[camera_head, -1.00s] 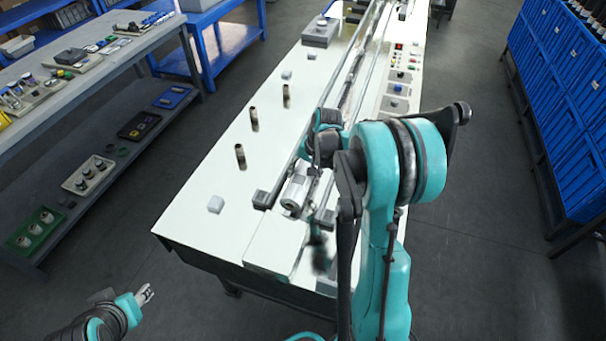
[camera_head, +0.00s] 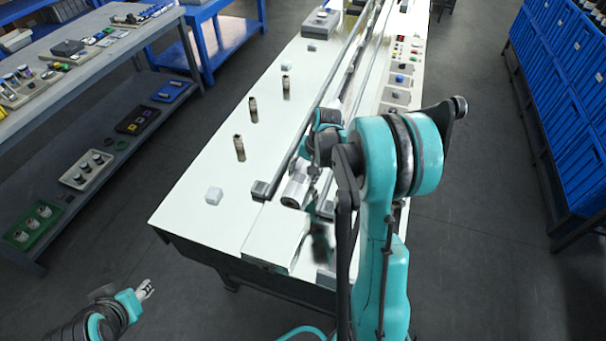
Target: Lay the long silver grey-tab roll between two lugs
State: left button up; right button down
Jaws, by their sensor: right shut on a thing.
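The silver roll (camera_head: 295,190) lies along the machine bed near its front end, its round end facing me. A dark lug (camera_head: 262,190) stands to its left and another dark lug (camera_head: 326,208) to its right. My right gripper (camera_head: 312,172) is over the roll and shut on it; its fingers are mostly hidden by my wrist. The roll's far part and its grey tab are not clear, and I cannot tell whether it touches the bed. My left gripper (camera_head: 146,290) is off the table at the lower left, away from the roll, its finger gap too small to judge.
The white machine table (camera_head: 205,170) carries several upright brown pegs (camera_head: 239,147) and small grey blocks (camera_head: 214,196). Long rails (camera_head: 325,95) run to the back. A control panel (camera_head: 402,80) lies right. Shelves (camera_head: 75,110) stand left, blue crates (camera_head: 570,120) right.

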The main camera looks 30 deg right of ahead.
jog(key=shift+f, duration=0.35)
jog(key=c, duration=0.5)
grip_release()
jog(key=v, duration=1.2)
jog(key=s+a+n+t, duration=0.1)
jog(key=s+a+n, duration=0.2)
jog(key=s+a, duration=0.2)
jog(key=s+a+n+t+h, duration=0.1)
jog(key=s+a+n+t, duration=0.1)
jog(key=s+a, duration=0.4)
jog(key=s+a+r+n+t+h, duration=0.1)
jog(key=s+a+n+t, duration=0.1)
jog(key=s+a+n, duration=0.3)
jog(key=shift+s+a+r, duration=0.1)
jog(key=shift+s+a, duration=0.15)
jog(key=shift+a, duration=0.65)
